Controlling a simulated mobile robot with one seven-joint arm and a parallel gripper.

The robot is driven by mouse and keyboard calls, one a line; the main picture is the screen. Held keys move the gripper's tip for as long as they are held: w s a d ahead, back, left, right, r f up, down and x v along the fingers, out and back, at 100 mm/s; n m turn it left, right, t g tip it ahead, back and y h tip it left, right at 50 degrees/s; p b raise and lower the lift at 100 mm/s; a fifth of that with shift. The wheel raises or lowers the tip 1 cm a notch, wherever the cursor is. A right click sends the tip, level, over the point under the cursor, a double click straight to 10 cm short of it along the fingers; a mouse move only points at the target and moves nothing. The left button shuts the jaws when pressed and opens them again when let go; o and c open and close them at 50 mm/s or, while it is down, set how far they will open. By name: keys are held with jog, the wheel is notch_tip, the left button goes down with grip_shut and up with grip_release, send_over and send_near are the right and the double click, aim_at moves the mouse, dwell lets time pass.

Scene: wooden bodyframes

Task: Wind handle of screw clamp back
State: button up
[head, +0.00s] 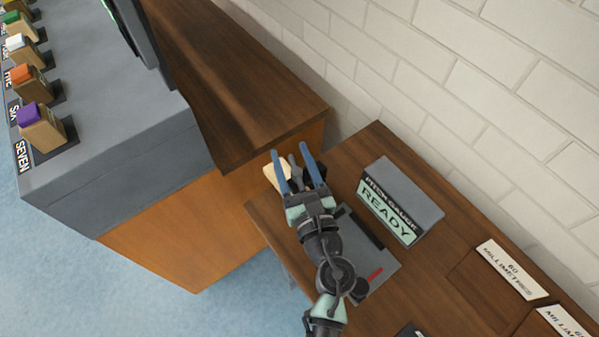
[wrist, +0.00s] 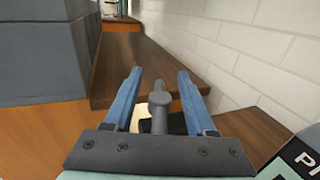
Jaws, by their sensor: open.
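My gripper (head: 289,151) is open, with its two blue fingers spread over the left end of the wooden bench. A grey rod with a rounded knob (head: 297,171) shows between the fingers. In the wrist view the rod (wrist: 159,104) stands midway between them, with gaps on both sides. It looks like the clamp's screw handle, but I cannot tell for sure. A cream block (head: 276,178) and a dark part (head: 318,176) lie beside and beneath the fingers, partly hidden by them. The clamp's body is not clearly visible.
A grey box sign reading "PITCH GAUGE READY" (head: 402,199) stands right of my gripper. A grey plate (head: 383,262) lies beside my arm. A brown wooden ledge (head: 233,105) and grey cabinet (head: 120,150) are at left. A white brick wall (head: 470,90) bounds the bench.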

jog(key=b+v, duration=0.1)
jog(key=v, duration=1.1)
jog(key=shift+s+b, duration=0.3)
jog(key=shift+d+r, duration=0.1)
